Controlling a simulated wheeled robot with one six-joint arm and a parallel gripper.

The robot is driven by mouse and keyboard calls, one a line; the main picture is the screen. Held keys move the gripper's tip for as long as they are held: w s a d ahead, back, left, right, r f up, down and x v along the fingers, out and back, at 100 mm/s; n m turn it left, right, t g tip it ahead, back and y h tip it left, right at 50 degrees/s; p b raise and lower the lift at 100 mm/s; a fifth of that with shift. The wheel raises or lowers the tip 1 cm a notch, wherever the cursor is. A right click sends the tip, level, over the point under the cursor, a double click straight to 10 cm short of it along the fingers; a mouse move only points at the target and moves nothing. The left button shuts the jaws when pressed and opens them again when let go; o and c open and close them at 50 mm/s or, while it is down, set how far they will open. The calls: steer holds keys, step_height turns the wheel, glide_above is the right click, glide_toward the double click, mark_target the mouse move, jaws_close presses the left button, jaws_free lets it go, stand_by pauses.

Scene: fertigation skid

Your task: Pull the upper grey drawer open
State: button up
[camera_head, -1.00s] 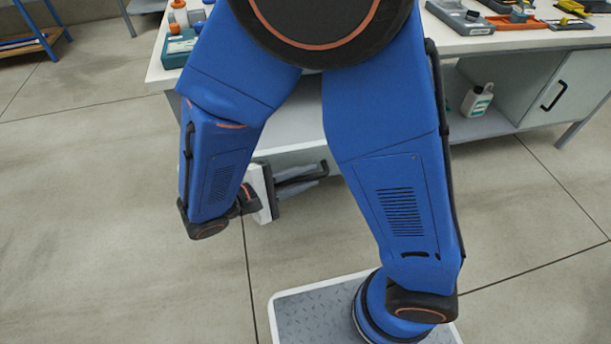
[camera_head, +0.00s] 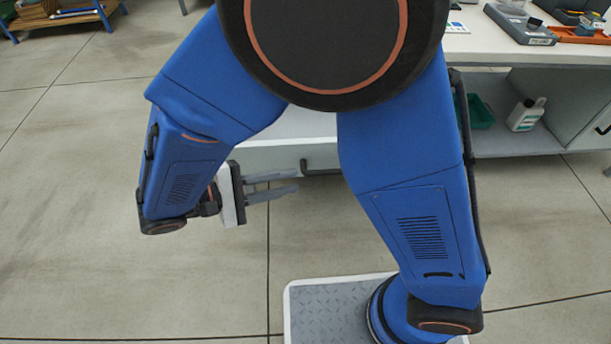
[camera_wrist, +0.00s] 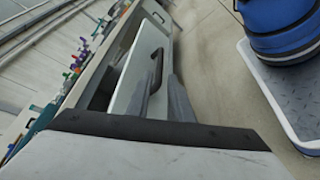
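The grey drawer (camera_head: 275,157) stands out from the bench, its pale front showing between my arm links. Its dark bar handle (camera_head: 321,167) is partly hidden by my arm. The wrist view also shows my gripper (camera_wrist: 177,88).
The white bench (camera_head: 490,45) carries grey and orange trays. On its lower shelf stand a white bottle (camera_head: 525,114) and a green bin (camera_head: 480,112). A blue-framed rack (camera_head: 60,14) is at the far left. Floor left of my gripper is clear.

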steer(key=shift+v, duration=1.6)
steer(key=shift+d, duration=0.1)
steer(key=w+d+r+m+g+y, duration=0.2)
steer(key=d+g+y, duration=0.1)
steer(key=d, duration=0.6)
steer(key=w+d+r+m+g+y, duration=0.2)
steer(key=d+g+y, duration=0.15)
steer(key=d, duration=0.55)
steer(key=s+d+r+m+t+y, duration=0.2)
steer(key=d+m+t+y, duration=0.1)
steer(key=d, duration=0.4)
steer(key=s+d+r+m+t+y, duration=0.2)
steer(key=d+y, duration=0.3)
steer(key=d, duration=0.3)
steer(key=shift+s+d+r+m+t, duration=0.25)
steer(key=shift+s+m+t, duration=0.4)
steer(key=shift+s+m, duration=0.05)
